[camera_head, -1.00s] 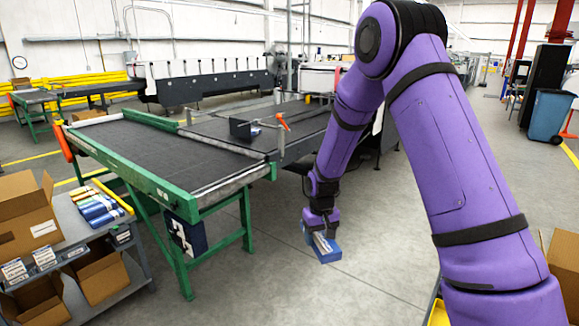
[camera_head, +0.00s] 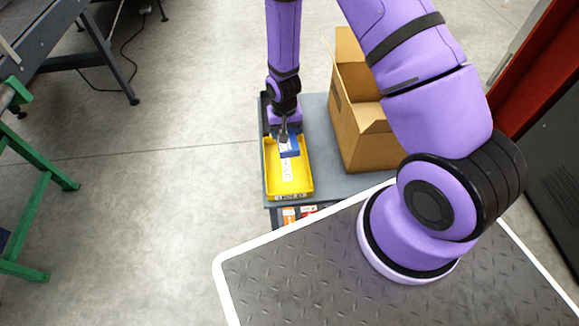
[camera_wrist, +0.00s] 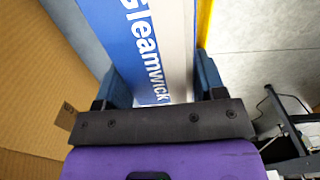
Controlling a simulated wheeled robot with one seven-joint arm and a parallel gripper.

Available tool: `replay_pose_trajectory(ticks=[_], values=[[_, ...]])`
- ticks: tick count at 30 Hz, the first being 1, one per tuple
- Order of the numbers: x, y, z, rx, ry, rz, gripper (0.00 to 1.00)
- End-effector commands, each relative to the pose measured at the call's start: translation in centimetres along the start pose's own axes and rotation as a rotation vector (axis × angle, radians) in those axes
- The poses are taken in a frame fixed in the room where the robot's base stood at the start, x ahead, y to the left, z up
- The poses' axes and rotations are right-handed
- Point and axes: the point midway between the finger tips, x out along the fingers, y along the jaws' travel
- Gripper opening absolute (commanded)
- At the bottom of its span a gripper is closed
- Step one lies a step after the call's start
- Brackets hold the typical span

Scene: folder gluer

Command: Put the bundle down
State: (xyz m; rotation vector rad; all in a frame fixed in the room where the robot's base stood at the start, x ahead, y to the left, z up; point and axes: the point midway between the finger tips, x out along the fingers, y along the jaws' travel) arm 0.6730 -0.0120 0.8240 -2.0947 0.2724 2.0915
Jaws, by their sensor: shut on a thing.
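The bundle (camera_head: 289,149) is blue and white. In the head view my gripper (camera_head: 285,134) holds it over or in the far part of a yellow tray (camera_head: 307,188). I cannot tell whether it touches the tray floor. In the wrist view the bundle (camera_wrist: 160,45) shows "Gleamwick" lettering and sits between the two fingers of my gripper (camera_wrist: 165,90), which is shut on it. A strip of the tray's yellow edge (camera_wrist: 204,22) shows beside it. A white label strip lies in the tray's near part, which is otherwise bare.
The tray stands on a grey cart top (camera_head: 318,135). An open cardboard box (camera_head: 363,130) stands right of it and fills the left of the wrist view. Green conveyor legs (camera_head: 45,168) are at left. Grey floor between is clear.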

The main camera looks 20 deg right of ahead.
Motion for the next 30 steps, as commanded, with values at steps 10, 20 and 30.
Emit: replay_pose_trajectory(ticks=[10,20,30], values=[[4.9,-0.3,3.6,0.068,-0.005,-0.009,0.36],[8.8,-0.4,3.5,0.066,-0.004,-0.009,0.36],[11.9,-0.4,3.6,0.064,-0.005,-0.008,0.36]])
